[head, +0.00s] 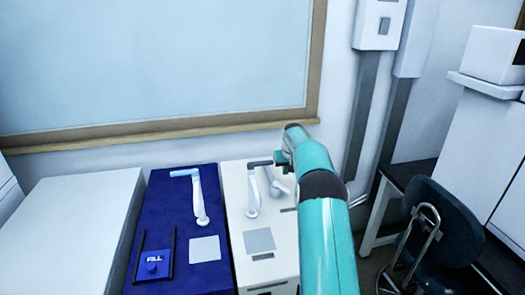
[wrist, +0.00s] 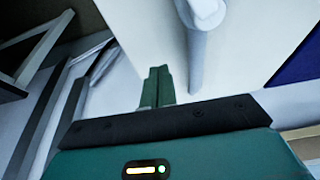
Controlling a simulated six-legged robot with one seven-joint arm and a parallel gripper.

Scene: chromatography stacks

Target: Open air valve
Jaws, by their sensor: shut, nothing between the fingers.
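My gripper (wrist: 157,86) shows in the wrist view with its two green fingers together and nothing between them. A pale upright post (wrist: 197,65) stands just right of the fingertips, apart from them in the picture. A white valve post with a dark top handle (head: 261,163) stands on that cabinet, left of my arm. Another white fitting (head: 277,187) is partly hidden beside it. A white post with a light blue handle (head: 184,172) stands on the blue cabinet. No label names the air valve.
A dark chair (head: 440,220) stands at the right. A window (head: 160,65) is behind.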

